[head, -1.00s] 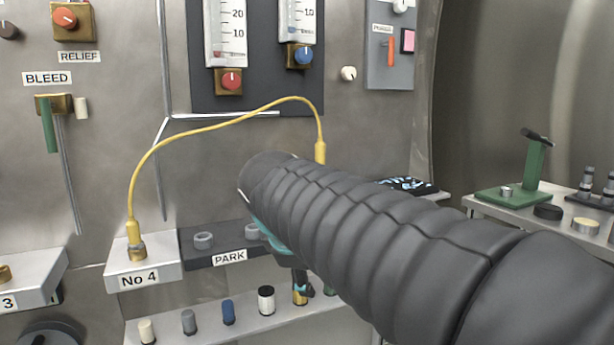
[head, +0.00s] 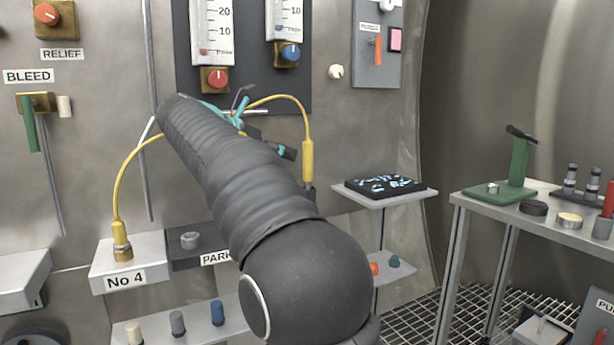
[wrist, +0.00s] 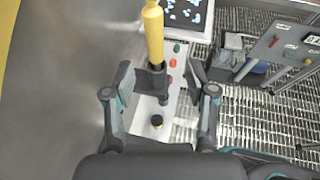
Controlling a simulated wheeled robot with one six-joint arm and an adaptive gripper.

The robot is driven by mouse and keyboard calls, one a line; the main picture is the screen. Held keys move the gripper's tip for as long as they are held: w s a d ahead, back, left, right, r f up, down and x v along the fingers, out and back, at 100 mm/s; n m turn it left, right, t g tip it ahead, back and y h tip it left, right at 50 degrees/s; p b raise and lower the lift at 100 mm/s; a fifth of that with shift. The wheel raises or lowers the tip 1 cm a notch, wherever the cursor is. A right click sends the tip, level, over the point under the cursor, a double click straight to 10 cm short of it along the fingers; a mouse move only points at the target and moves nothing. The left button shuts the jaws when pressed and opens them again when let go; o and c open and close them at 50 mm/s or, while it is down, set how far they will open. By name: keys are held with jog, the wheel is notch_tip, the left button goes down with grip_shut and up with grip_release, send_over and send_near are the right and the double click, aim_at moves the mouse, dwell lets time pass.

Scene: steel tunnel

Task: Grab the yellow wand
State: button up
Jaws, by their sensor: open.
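The yellow wand (head: 307,160) stands upright at the end of a yellow hose (head: 122,175), right of the arm in the head view. Its lower end is dark. In the wrist view the wand (wrist: 153,35) shows top centre, with a black part below it. My gripper (wrist: 160,78) is open, with one finger on each side of that black part in the picture. I see no contact, and the depth between them is unclear. In the head view my gripper is mostly hidden behind my arm; teal parts show left of the wand.
The No 4 block (head: 128,262) holds the hose's other end. A shelf with a black patterned box (head: 385,186) stands right of the wand. A bench (head: 560,212) with a green stand is farther right. Gauges (head: 212,30) hang on the wall above.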

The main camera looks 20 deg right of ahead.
aim_at(304, 164)
jog(key=x, duration=0.5)
jog(key=shift+d+f+b, duration=0.2)
jog(key=shift+d+b, duration=0.05)
jog(key=shift+b, duration=0.1)
jog(key=shift+w+a+f+b+x, duration=0.1)
jog(key=shift+f+b+x, duration=0.1)
jog(key=shift+x, duration=0.65)
jog(key=shift+w+a+f+b+x, duration=0.1)
jog(key=shift+w+b+x, duration=0.05)
jog(key=shift+x, duration=0.75)
jog(key=shift+w+a+f+b+x, duration=0.1)
jog(key=shift+f+b+x, duration=0.1)
jog(key=shift+x, duration=0.65)
jog(key=shift+r, duration=0.1)
grip_shut()
